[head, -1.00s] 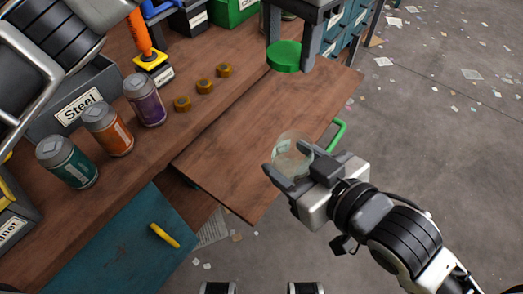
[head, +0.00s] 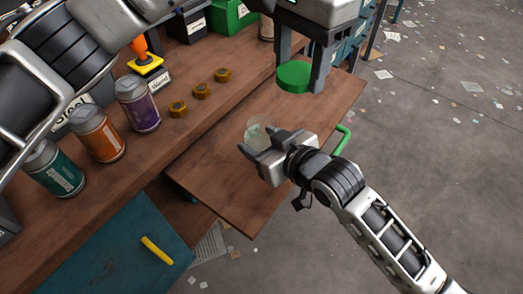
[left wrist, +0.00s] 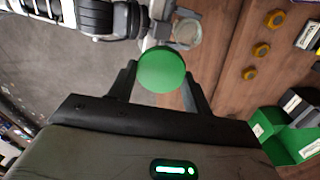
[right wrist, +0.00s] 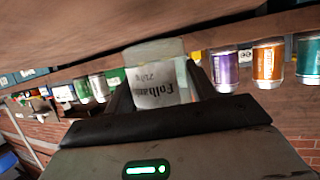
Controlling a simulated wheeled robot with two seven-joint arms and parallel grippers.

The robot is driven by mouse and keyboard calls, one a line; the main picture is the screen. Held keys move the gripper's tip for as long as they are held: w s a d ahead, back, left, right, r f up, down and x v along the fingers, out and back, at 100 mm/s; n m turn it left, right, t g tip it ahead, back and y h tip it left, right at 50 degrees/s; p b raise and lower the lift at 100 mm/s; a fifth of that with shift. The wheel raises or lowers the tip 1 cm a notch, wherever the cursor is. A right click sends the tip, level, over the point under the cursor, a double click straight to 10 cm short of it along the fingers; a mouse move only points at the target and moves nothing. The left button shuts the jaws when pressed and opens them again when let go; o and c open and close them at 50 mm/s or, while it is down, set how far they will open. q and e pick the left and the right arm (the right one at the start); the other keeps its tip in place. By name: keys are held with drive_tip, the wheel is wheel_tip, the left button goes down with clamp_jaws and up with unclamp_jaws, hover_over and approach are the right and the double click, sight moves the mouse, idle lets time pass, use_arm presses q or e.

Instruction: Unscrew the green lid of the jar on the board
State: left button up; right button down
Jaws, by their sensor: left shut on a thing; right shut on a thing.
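The green lid (head: 294,77) is off the jar, held between the fingers of my left gripper (head: 298,86) above the far part of the board (head: 225,200). It also shows as a green disc in the left wrist view (left wrist: 161,70). The clear glass jar (head: 256,131) has an open top and is gripped by my right gripper (head: 258,141) over the middle of the board. In the right wrist view the jar (right wrist: 160,80) sits between the fingers, its printed label facing the camera. I cannot tell whether the jar touches the board.
The bench carries teal (head: 54,169), orange (head: 97,134) and purple (head: 138,104) cans, and three brass nuts (head: 200,91). A green bin (head: 232,16) stands at the back. A green handle (head: 342,139) sits at the board's right edge. Floor beyond is open, with paper scraps.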

use_arm(q)
drive_tip(key=shift+f+b, duration=0.4)
use_arm(e)
drive_tip(key=shift+w+a+f, duration=0.1)
drive_tip(key=shift+w+f, duration=0.1)
drive_tip(key=shift+f, duration=1.5)
drive_tip(key=shift+f, duration=0.1)
drive_tip(key=c, duration=0.5)
unclamp_jaws()
drive_tip(key=shift+f, duration=0.1)
